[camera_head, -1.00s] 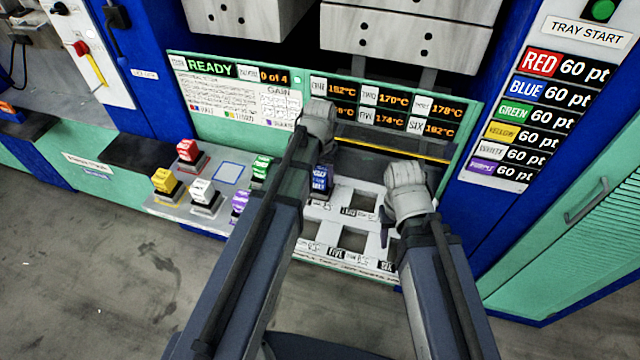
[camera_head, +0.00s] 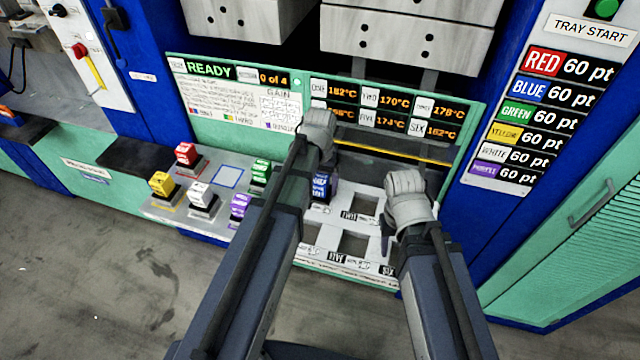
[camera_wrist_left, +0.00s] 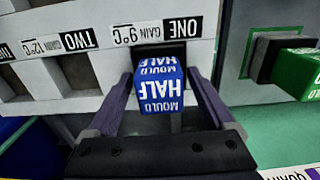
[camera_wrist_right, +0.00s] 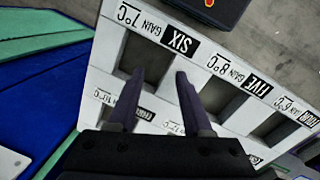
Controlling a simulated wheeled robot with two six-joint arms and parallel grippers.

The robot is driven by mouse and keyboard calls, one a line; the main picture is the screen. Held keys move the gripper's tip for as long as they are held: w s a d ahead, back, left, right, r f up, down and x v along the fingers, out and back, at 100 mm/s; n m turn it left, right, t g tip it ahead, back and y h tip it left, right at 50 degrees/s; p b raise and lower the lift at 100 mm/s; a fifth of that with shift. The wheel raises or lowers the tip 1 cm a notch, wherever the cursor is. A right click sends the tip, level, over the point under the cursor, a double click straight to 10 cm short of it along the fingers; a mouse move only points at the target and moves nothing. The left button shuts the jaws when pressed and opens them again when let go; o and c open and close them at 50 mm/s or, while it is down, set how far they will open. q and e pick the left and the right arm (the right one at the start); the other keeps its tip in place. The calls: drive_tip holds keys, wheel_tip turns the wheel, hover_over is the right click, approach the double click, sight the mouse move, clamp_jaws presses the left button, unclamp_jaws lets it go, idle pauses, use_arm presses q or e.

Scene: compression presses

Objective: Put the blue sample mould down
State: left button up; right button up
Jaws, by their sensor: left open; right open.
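The blue sample mould (camera_head: 321,187), marked MOULD HALF, sits at slot ONE of the white tray (camera_head: 318,214). In the left wrist view the mould (camera_wrist_left: 158,88) stands at the dark slot opening beside the ONE label. My left gripper (camera_wrist_left: 160,78) is open, with one finger on each side of the mould. A gap shows beside at least the right finger. How deep the mould sits in the slot is hidden. My right gripper (camera_wrist_right: 160,76) is open and empty over the tray, near the SIX and FIVE slots.
Red (camera_head: 187,155), yellow (camera_head: 162,184), white (camera_head: 201,195), purple (camera_head: 239,206) and green (camera_head: 260,172) moulds stand on the left shelf, around an empty blue-outlined square (camera_head: 229,177). Press blocks (camera_head: 410,35) hang above the tray. The visible tray slots TWO, FIVE and SIX are empty.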

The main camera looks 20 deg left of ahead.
use_arm(q)
wheel_tip(320, 180, up, 12)
drive_tip(key=p, duration=1.2)
drive_tip(key=s+d+m+y, duration=0.1)
drive_tip(key=s+d+m, duration=0.2)
drive_tip(key=s+d, duration=0.7)
drive_tip(key=s, duration=0.4)
drive_tip(key=shift+s+d+r, duration=0.15)
drive_tip(key=shift+d+r, duration=0.05)
drive_tip(key=shift+d, duration=0.05)
use_arm(e)
wheel_tip(320, 180, up, 12)
drive_tip(key=shift+r, duration=0.15)
